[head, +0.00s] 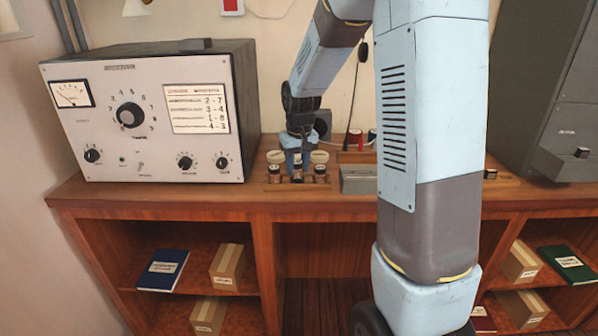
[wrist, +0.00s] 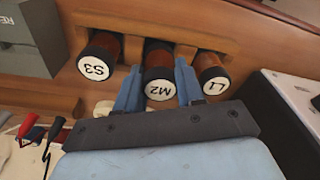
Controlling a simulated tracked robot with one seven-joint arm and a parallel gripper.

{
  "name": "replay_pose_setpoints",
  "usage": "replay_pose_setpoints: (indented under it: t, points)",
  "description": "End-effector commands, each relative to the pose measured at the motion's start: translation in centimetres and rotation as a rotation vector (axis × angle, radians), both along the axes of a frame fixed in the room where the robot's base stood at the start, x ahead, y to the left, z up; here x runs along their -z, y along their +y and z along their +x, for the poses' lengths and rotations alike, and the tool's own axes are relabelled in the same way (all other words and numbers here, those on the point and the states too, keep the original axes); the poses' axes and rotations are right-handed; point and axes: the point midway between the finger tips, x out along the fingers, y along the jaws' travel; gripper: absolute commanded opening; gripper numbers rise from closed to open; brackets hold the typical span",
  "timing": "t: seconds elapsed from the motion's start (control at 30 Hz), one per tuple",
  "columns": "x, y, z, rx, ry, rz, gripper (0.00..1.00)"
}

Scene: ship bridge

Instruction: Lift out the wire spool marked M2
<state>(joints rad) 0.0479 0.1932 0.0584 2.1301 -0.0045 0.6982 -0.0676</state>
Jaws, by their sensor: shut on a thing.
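The wire spool marked M2 (wrist: 159,89) is in the middle of a row of three spools in the wrist view, its white label facing the camera. My gripper (wrist: 158,92) has its two blue fingers on either side of the M2 spool and is shut on it. Spool S3 (wrist: 94,66) is beside it on the left and spool L1 (wrist: 213,83) on the right. In the head view my gripper (head: 298,160) is over the small wooden rack (head: 292,185) at the back of the desk, and partly hides the spools.
A grey box (head: 359,180) stands right of the rack. A white instrument panel (head: 150,115) stands to the left. Red and black probes (wrist: 40,135) lie near the gripper in the wrist view. My arm hides part of the desk. Shelves below hold books and boxes (head: 227,266).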

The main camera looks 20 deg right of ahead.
Motion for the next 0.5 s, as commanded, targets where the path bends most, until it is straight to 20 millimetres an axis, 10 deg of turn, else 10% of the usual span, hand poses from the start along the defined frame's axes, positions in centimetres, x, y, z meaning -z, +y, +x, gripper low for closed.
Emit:
replay_pose_setpoints:
  t: [0.5]
  points:
    - [-8.2,1.0,-6.8,0.001,-0.003,0.000,0.07]
